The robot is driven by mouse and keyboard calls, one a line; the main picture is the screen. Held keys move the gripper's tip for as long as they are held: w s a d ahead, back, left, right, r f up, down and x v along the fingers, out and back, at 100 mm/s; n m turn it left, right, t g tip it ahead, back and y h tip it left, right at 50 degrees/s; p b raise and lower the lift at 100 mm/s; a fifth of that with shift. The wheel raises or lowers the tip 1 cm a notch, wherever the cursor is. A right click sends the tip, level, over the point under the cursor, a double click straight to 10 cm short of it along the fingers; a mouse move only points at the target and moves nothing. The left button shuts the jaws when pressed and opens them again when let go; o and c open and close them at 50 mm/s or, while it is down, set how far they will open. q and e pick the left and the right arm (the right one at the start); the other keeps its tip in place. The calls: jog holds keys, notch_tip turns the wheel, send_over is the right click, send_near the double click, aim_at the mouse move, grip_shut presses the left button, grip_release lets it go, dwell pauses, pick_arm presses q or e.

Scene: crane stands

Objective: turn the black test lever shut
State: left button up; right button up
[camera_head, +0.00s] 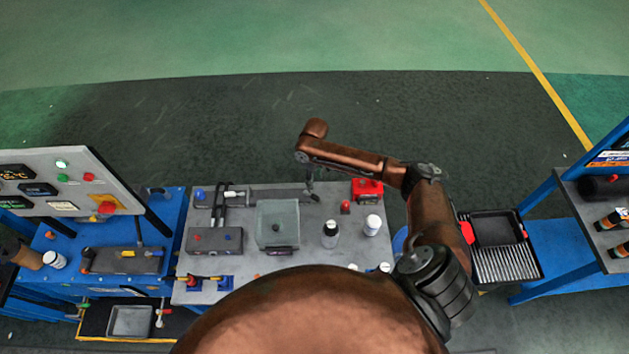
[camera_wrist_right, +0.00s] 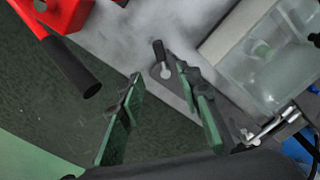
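The black test lever (camera_wrist_right: 158,48) shows in the right wrist view as a short black handle on a round silver pivot, at the end of a grey plate. My right gripper (camera_wrist_right: 159,74) is open, with one green-padded finger on each side of the picture. The lever and pivot appear in the gap between and beyond the fingertips, with no visible contact. In the head view my right gripper (camera_head: 310,187) points down at the back edge of the grey bench; the lever is too small to make out there. My left gripper is not in view.
A red block (camera_head: 367,189) stands right of the right gripper; in the wrist view a red part (camera_wrist_right: 62,12) carries a thick black handle (camera_wrist_right: 70,66). A clear-walled grey tray (camera_head: 277,224) lies on the bench, with bottles (camera_head: 331,233) to its right. Open floor lies behind.

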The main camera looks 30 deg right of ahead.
aim_at(311, 196)
jog(key=shift+c, duration=0.8)
jog(key=a+n+b, duration=0.1)
jog(key=n+b, duration=0.1)
jog(key=b, duration=0.1)
jog(key=w+a+n+b, duration=0.1)
jog(key=n+b, duration=0.2)
jog(key=b, duration=0.1)
jog(key=a+n+h+b, duration=0.1)
jog(key=n+b, duration=0.1)
jog(key=b, duration=0.1)
jog(key=shift+w+a+f+n+t+b, duration=0.15)
jog(key=shift+w+a+n+t+b, duration=0.05)
jog(key=shift+n+t+b, duration=0.2)
grip_shut()
jog(key=f+n+b, duration=0.3)
jog(key=b, duration=0.1)
jog(key=s+f+n+h+b, duration=0.1)
jog(key=f+n+b, duration=0.2)
jog(key=f+b, duration=0.1)
jog(key=s+f+n+b, duration=0.1)
jog(key=f+n+b, duration=0.3)
jog(key=shift+s+d+f+h, duration=0.1)
jog(key=shift+s+d+h, duration=0.15)
jog(key=shift+d+h, duration=0.05)
